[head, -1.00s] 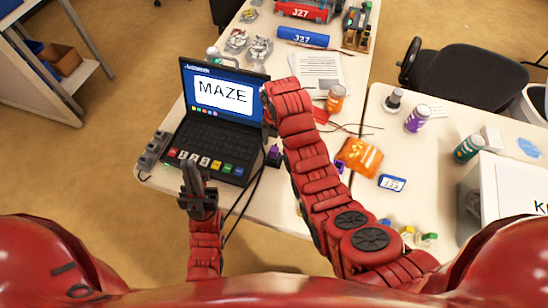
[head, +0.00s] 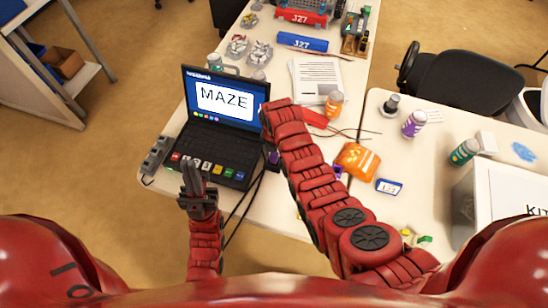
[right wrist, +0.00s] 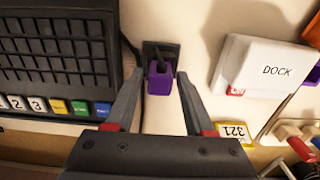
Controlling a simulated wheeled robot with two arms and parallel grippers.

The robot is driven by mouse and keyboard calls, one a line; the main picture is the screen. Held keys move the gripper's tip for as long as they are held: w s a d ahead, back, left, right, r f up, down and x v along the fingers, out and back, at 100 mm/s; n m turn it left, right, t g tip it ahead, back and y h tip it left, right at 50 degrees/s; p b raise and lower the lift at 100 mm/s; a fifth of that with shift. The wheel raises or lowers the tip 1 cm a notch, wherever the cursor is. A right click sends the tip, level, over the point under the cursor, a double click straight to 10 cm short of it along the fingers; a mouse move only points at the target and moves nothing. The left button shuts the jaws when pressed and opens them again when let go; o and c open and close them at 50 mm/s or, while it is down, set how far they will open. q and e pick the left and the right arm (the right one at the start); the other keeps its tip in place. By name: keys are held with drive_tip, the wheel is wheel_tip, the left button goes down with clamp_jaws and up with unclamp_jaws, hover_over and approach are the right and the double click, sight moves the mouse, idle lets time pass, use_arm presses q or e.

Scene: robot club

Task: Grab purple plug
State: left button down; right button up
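The purple plug (right wrist: 160,80) sits in a black socket block (right wrist: 160,50) beside the laptop's right edge. In the head view the plug (head: 273,157) is a small purple spot partly hidden by my right arm. My right gripper (right wrist: 161,77) is open, with one finger on each side of the plug and gaps showing between. In the head view the right fingers are hidden by the arm. My left gripper (head: 190,176) is empty at the laptop's front left corner. Its fingers are close together, and I cannot tell whether they touch.
The laptop (head: 212,150) shows "MAZE". A white dock box (right wrist: 268,65) and a yellow "321" tag (right wrist: 232,132) lie right of the plug. Black cables (head: 243,205) hang off the front edge. An orange pouch (head: 357,161) and bottles stand further right.

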clamp_jaws()
drive_tip(key=shift+r, duration=0.2)
